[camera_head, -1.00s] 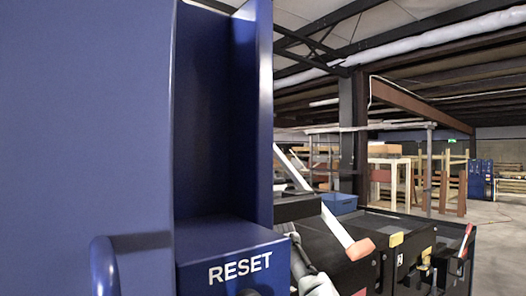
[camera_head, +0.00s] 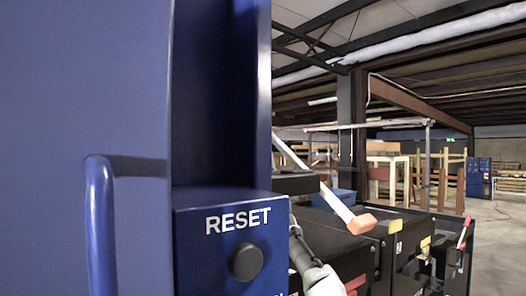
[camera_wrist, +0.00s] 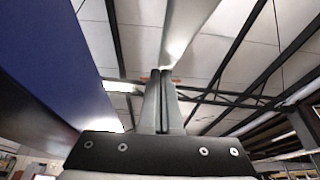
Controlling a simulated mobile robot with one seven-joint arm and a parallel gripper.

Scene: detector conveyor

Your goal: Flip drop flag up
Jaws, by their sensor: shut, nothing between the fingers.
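The flag is a white slanted bar (camera_head: 327,200) with an orange-red tip (camera_head: 362,223), right of the blue RESET box in the head view. The bar runs from upper left down to its tip at lower right. In the wrist view, the broad white bar (camera_wrist: 186,28) passes across the top, beyond my fingertips. My gripper (camera_wrist: 160,75) points up there with its fingers together and empty. Small orange-red patches show beside the fingertips. I cannot tell whether the fingers touch the bar. My fingers are not clearly seen in the head view.
A large blue cabinet with a handle (camera_head: 101,225) fills the left. The RESET box (camera_head: 215,265) with its dark round button (camera_head: 246,262) stands close in front. Open floor (camera_head: 500,225) is at far right.

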